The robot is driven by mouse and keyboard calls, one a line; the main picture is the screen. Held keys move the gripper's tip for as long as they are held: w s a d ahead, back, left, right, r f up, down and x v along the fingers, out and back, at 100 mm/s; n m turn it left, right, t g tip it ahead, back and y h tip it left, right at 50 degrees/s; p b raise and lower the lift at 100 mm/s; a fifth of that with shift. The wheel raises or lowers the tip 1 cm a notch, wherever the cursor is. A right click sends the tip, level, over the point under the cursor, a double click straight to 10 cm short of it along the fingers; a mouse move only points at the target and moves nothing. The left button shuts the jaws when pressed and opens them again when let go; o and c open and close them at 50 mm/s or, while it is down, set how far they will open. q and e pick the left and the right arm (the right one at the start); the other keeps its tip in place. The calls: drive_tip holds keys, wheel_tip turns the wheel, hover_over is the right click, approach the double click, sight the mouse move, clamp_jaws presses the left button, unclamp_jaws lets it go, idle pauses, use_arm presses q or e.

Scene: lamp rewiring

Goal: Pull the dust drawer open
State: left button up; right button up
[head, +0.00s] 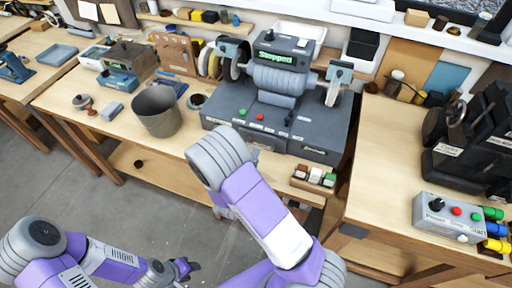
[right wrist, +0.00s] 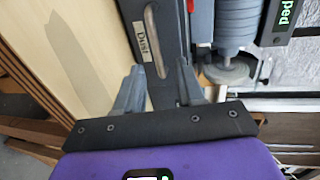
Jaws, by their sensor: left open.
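The grey grinding machine (head: 275,100) stands on the workbench, its display reading "Stopped". The dust drawer's front (right wrist: 168,25), labelled "Dust", shows in the right wrist view with a pale curved bar handle (right wrist: 152,35). The drawer looks closed. My right gripper (right wrist: 160,68) is open; its two grey fingers are apart, with the handle's near end between the tips in the picture. I cannot tell whether they touch it. In the head view my right arm hides this gripper. My left gripper (head: 187,268) is open and empty, low in front of the bench.
A grey bucket (head: 158,110) stands left of the machine. A small tray of coloured blocks (head: 313,178) sits at the bench's front edge, right of my right arm. A control box with buttons (head: 450,216) is on the right-hand bench. The floor in front is clear.

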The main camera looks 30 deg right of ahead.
drive_tip(key=x, duration=0.4)
drive_tip(key=shift+w+f, duration=0.3)
drive_tip(key=shift+w, duration=0.05)
drive_tip(key=shift+w+d, duration=0.1)
drive_tip(key=shift+d, duration=0.1)
drive_tip(key=shift+c, duration=0.3)
clamp_jaws()
